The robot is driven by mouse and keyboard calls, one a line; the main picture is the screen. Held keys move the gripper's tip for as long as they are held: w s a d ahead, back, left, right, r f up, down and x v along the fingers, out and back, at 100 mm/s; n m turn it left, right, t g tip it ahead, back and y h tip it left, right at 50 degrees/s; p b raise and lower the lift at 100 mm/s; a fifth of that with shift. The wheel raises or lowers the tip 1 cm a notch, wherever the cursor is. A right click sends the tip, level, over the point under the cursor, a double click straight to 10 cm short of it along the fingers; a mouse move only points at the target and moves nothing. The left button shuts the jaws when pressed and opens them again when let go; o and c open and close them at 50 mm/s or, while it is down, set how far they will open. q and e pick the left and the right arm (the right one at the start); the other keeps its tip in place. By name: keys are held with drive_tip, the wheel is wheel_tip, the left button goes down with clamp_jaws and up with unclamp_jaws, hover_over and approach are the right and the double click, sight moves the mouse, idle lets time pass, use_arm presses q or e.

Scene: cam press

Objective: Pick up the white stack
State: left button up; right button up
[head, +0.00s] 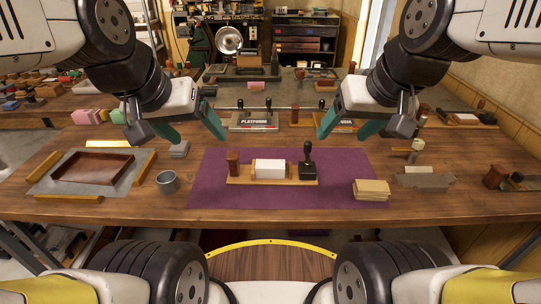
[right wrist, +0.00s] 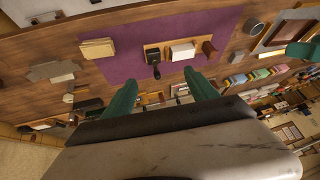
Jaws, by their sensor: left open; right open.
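The white stack (head: 270,169) lies on a small wooden tray (head: 240,181) on the purple mat (head: 215,195). The white stack also shows in the right wrist view (right wrist: 182,51). My left gripper (head: 196,133) is open and empty above the table, behind and left of the stack. My right gripper (head: 345,127) is open and empty, behind and right of it. The right wrist view shows its green fingers (right wrist: 160,92) apart, with the stack beyond them.
A tan stack (head: 371,189) lies on the mat's right part. A metal cup (head: 168,182) and a brown tray (head: 92,167) are to the left. A platform sign (head: 255,122) and a horizontal rod stand behind the mat. The mat's front strip is clear.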

drive_tip(key=w+a+f+n+g+h, duration=0.1)
drive_tip(key=w+a+f+n+g, duration=0.15)
drive_tip(key=w+n, duration=0.35)
drive_tip(key=n+g+h, duration=0.1)
drive_tip(key=n+g, duration=0.3)
drive_tip(key=n, duration=0.7)
hover_over(270, 164)
drive_tip(key=shift+t, duration=0.25)
wheel_tip(270, 164, down, 13)
drive_tip(key=shift+w+f, duration=0.1)
wheel_tip(270, 164, down, 7)
drive_tip(key=shift+f, duration=0.2)
clamp_jaws()
drive_tip(key=shift+r, duration=0.1)
